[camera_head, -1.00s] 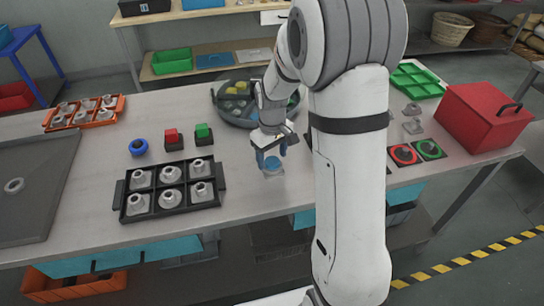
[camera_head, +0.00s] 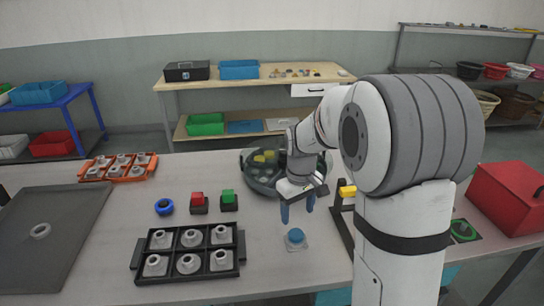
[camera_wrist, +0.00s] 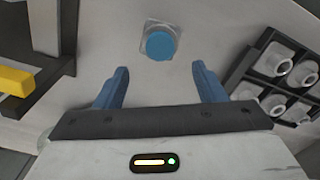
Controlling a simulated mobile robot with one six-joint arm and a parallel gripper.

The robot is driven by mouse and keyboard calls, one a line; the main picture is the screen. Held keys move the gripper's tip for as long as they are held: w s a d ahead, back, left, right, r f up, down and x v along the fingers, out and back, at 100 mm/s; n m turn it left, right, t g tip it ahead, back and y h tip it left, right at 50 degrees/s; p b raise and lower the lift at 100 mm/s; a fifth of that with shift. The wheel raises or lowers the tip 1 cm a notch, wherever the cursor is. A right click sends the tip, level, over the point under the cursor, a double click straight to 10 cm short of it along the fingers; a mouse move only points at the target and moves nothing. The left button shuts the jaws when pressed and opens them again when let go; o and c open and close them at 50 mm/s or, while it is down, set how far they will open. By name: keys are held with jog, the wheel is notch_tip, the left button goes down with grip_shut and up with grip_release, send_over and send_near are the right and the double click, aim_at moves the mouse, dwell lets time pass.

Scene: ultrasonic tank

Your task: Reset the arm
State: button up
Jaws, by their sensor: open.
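My gripper (camera_head: 297,206) is open and empty above the table, with its two blue fingers apart. In the wrist view the fingers (camera_wrist: 160,88) point toward a blue round button on a grey square base (camera_wrist: 160,45), which lies beyond the fingertips and between their lines. In the head view the blue button (camera_head: 296,236) sits on the table just below and in front of my gripper, apart from it. My arm stands at the right and hides part of the table behind it.
A black tray of grey parts (camera_head: 139,256) lies left of the button. A dark frame with a yellow piece (camera_head: 347,190) stands close right of my gripper. A round grey tank (camera_head: 250,182) is behind. Red and green buttons (camera_head: 199,203) and a red box (camera_head: 508,205) are on the table.

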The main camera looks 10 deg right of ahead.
jog(key=s+r+m+t, duration=0.1)
jog(key=s+r+m, duration=0.1)
jog(key=s, duration=0.8)
jog(key=s+r+m+t, duration=0.2)
jog(key=s+r, duration=0.3)
jog(key=s, duration=0.6)
jog(key=shift+s+m, duration=0.25)
jog(key=shift+m, duration=0.25)
jog(key=shift+d, duration=0.1)
